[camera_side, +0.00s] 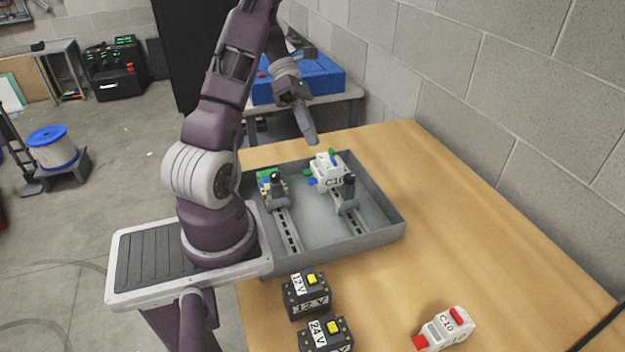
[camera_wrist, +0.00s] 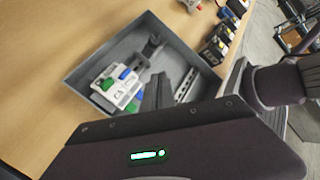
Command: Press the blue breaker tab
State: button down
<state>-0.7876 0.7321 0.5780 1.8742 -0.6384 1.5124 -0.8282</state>
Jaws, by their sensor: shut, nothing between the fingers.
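A white breaker marked C16 (camera_side: 326,172) sits on a rail in the grey tray (camera_side: 385,236), with green and blue parts on it. It also shows in the wrist view (camera_wrist: 114,92), where a blue tab (camera_wrist: 125,73) stands beside a green one (camera_wrist: 107,84). In the side view a small blue part (camera_side: 310,182) shows at the breaker's lower left. My gripper (camera_side: 312,139) is shut and empty, pointing down above the far part of the tray. It is above the breaker and apart from it. In the wrist view its dark fingers (camera_wrist: 158,92) appear to the right of the breaker.
Two rails lie in the tray, each with a grey end clamp; a green and blue block (camera_side: 268,182) is on the left rail. Black 12 V (camera_side: 305,295) and 24 V (camera_side: 325,333) units and a C10 breaker (camera_side: 444,328) lie in front. The table's right side is clear.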

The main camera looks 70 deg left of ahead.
send_near(315, 182)
jog(key=d, duration=0.1)
jog(key=d+f, duration=0.1)
jog(key=d, duration=0.1)
jog(key=w+d+f, duration=0.1)
jog(key=d, duration=0.1)
jog(key=shift+f, duration=0.25)
dwell(1.6)
jog(key=shift+f, duration=0.45)
jog(key=shift+f, duration=0.3)
jog(key=shift+w+f, duration=0.1)
jog(key=shift+f, duration=0.25)
dwell(0.4)
jog(key=shift+r, duration=0.15)
jog(key=shift+w+r, duration=0.15)
jog(key=shift+r, duration=0.95)
